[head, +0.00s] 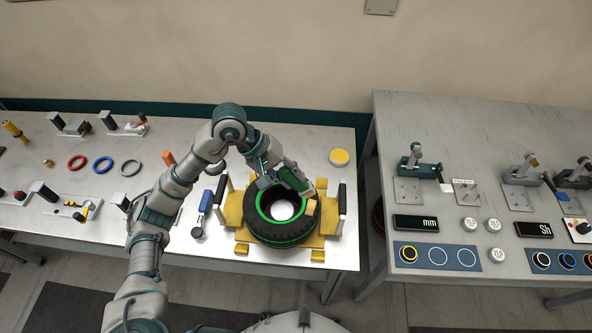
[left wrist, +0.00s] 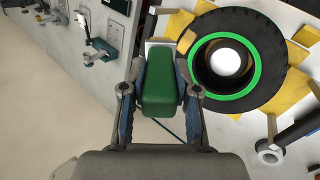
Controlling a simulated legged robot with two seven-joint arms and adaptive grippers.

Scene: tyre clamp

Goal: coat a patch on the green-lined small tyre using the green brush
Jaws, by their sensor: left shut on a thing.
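The small tyre (head: 283,217) with a green ring lies flat in the yellow clamp (head: 237,215) on the left table. It also shows in the left wrist view (left wrist: 287,75), at the upper right. My left gripper (head: 279,179) is shut on the green brush (left wrist: 159,85), gripping its green handle. In the head view the brush (head: 294,180) is over the far right part of the tyre. Its pale tan head (head: 311,206) appears at the tyre's right side; I cannot tell whether it touches the rubber. My right gripper is not in view.
Rings and small fixtures lie left. The right table (head: 440,200) holds gauges and displays.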

